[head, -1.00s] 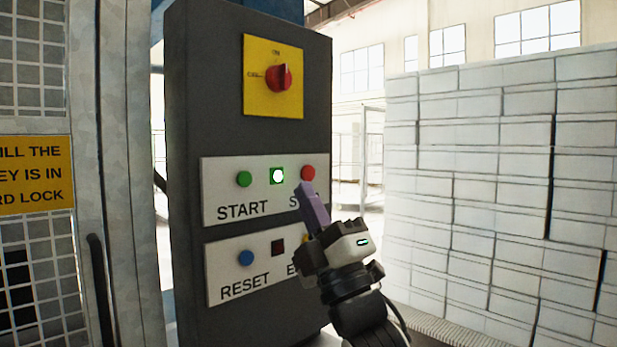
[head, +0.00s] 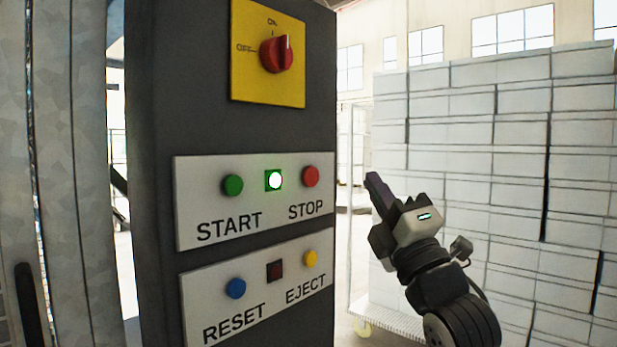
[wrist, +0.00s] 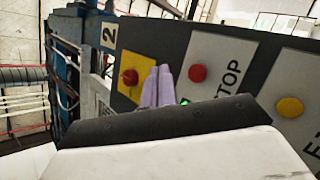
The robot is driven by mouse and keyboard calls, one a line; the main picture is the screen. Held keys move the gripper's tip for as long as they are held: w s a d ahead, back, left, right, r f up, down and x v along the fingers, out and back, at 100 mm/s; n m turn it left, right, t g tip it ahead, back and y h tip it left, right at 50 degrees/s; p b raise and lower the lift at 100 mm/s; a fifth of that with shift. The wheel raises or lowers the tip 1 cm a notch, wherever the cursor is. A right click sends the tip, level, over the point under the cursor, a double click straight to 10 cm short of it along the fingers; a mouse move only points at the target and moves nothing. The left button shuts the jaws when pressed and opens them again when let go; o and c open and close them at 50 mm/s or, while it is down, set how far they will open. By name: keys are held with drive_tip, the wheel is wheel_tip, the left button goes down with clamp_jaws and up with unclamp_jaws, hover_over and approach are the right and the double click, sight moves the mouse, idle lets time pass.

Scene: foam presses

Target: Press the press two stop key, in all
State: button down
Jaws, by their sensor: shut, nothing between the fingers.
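The red stop key (head: 310,176) sits above the word STOP on the upper white plate of a dark control box (head: 160,130). It also shows in the wrist view (wrist: 198,73), where a "2" sign (wrist: 109,36) stands on the blue press frame. My gripper (head: 373,185) is shut and empty, its purple fingers together. In the head view it is to the right of the stop key, apart from it, beyond the box's right edge. In the wrist view the fingers (wrist: 157,85) show left of the key. The lamp (head: 274,181) beside the key glows green-white.
A green start key (head: 233,185), blue reset key (head: 235,288), yellow eject key (head: 310,258) and dark lamp (head: 274,271) are close by. A red rotary switch (head: 277,53) is above. Stacked white blocks (head: 480,130) stand behind my arm at the right.

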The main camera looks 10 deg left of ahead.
sight(311, 177)
drive_tip(key=shift+s, duration=0.1)
drive_tip(key=w+a+p, duration=0.3)
drive_tip(key=w+a, duration=0.2)
drive_tip(key=a, duration=0.2)
drive_tip(key=shift+w, duration=0.15)
drive_tip(key=shift+a, duration=0.2)
idle(2.1)
